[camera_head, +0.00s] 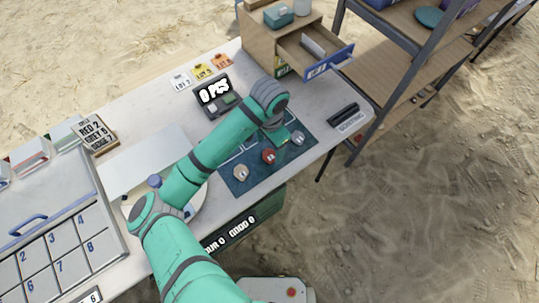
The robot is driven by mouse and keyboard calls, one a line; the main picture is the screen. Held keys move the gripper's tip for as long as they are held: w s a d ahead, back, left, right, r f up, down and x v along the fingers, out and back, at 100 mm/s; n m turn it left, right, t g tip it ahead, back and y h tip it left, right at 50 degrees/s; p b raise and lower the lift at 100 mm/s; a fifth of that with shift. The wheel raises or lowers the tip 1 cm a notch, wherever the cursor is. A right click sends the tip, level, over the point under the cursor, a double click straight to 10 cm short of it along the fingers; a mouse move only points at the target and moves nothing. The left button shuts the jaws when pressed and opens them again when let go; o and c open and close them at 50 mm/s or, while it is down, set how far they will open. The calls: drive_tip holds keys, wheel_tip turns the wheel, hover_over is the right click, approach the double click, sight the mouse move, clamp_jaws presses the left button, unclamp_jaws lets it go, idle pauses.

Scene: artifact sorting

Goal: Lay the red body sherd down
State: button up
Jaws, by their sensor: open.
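The red body sherd (269,156) lies on the dark blue mat (262,178), in the middle of a row of three pieces. A beige piece (240,173) is to its left and a grey piece (297,138) to its right. My gripper (274,146) is open, pointing down just above and behind the red sherd. The wrist and forearm cover most of the fingers and part of the mat. I cannot tell whether the fingers touch the sherd.
A wooden cabinet with an open blue-fronted drawer (318,60) is at the back right. A numbered tray (55,250) is at the left. Shelving (410,65) stands right of the table.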

sight(269, 155)
drive_tip(key=f, duration=0.5)
drive_tip(key=shift+w+a+f, duration=0.1)
drive_tip(key=shift+w+f, duration=0.2)
drive_tip(key=shift+w, duration=0.1)
drive_tip(key=c, duration=1.1)
